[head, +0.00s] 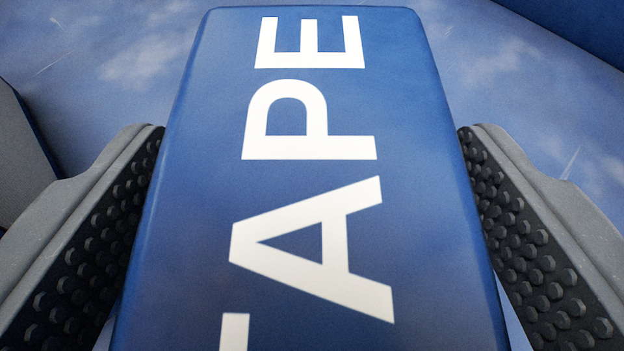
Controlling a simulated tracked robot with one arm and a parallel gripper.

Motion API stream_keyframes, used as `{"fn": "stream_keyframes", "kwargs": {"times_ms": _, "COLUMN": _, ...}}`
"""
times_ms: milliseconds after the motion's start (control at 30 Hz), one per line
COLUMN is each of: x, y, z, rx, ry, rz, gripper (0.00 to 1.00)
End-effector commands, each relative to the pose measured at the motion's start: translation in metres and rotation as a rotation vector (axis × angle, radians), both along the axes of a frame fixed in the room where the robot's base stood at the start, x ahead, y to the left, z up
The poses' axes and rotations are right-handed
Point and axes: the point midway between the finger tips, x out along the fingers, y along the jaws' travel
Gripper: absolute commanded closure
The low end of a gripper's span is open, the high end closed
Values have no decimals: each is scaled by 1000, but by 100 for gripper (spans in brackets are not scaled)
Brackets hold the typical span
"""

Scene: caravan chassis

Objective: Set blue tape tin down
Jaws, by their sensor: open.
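The blue tape tin (200,195) fills the middle of the head view, with large white letters reading "TAPE" along its top. Its near end runs out of the picture at the bottom. My gripper (312,185) is open, with one grey finger with black studded padding on each side of the tin. The tin lies between the fingers. A narrow gap shows beside the tin low on each side; higher up, the fingertips look very close to its sides, and I cannot tell whether they touch. The tin's underside is hidden.
A worn blue surface (520,85) with pale scuffs and scratches lies around and beyond the tin. A dark blue edge or wall (585,25) crosses the top right corner. A grey block with a dark blue edge (20,155) stands at the left border.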

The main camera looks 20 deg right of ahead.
Motion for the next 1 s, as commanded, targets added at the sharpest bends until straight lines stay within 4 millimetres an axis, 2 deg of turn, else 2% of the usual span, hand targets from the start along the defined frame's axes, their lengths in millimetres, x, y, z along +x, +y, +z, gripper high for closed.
{"fn": "stream_keyframes", "kwargs": {"times_ms": 267, "x": -15, "y": 6, "z": 8, "rx": -1, "ry": -2, "rz": 0, "gripper": 26}}
{"fn": "stream_keyframes", "kwargs": {"times_ms": 1000, "x": -93, "y": 38, "z": 42, "rx": 1, "ry": 0, "rz": 0, "gripper": 26}}
